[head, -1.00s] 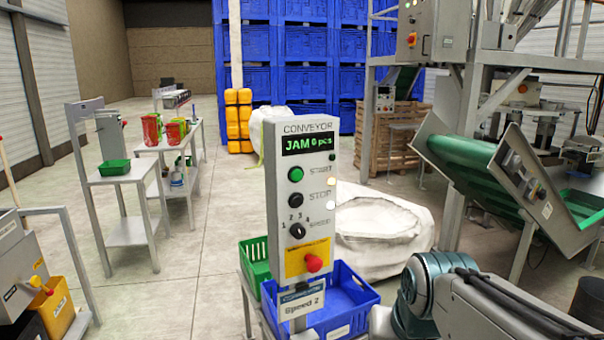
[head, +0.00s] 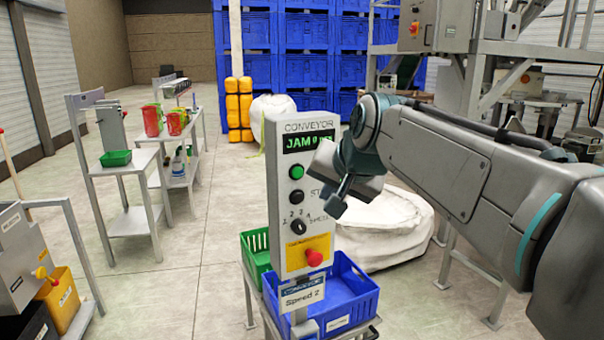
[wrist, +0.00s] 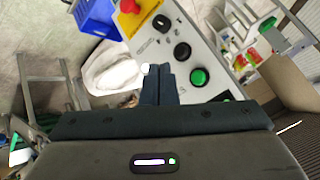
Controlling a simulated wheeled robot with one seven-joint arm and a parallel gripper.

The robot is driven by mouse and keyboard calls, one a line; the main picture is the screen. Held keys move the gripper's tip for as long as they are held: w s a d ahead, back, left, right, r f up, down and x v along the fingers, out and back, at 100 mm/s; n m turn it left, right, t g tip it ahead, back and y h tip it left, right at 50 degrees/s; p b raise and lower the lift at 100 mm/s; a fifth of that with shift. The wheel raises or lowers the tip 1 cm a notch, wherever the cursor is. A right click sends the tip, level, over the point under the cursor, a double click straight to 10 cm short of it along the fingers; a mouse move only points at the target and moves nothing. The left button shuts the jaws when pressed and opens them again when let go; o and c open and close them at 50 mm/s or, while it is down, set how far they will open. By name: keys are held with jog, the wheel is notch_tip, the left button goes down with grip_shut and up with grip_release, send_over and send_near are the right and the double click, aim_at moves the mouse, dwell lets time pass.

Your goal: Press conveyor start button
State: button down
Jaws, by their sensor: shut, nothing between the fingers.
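The grey conveyor control panel (head: 293,225) stands upright in the middle of the head view. Its green start button (head: 297,172) is near the top, under a display whose visible part reads JAM. A black stop button (head: 296,197), a speed knob and a red button (head: 314,257) sit below. My gripper (head: 341,196) is in front of the panel's right edge and hides part of the labels. In the wrist view its shut, empty fingers (wrist: 158,84) point at the panel, beside the black button (wrist: 182,51); the green button (wrist: 199,77) is to their right. I see no contact with the green button.
A blue crate (head: 352,300) and a green crate (head: 254,255) sit low around the panel's post. A white sack (head: 385,225) lies behind. Tables (head: 125,197) stand at left, with open floor between them and the panel.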

jog(key=p, duration=0.4)
send_near(298, 183)
jog(key=shift+w+a+f, duration=0.1)
jog(key=shift+w+f, duration=0.3)
jog(key=shift+f, duration=0.4)
jog(key=shift+w+a+f, duration=0.1)
jog(key=shift+w+f, duration=0.3)
jog(key=shift+f, duration=0.35)
dwell(0.6)
jog(key=shift+w+a, duration=0.2)
jog(key=shift+w, duration=0.15)
jog(key=shift+w+a, duration=0.2)
jog(key=shift+w, duration=0.15)
dwell(0.8)
jog(key=shift+s+d, duration=0.45)
jog(key=shift+s, duration=0.25)
jog(key=shift+s+b, duration=0.1)
jog(key=shift+b, duration=0.25)
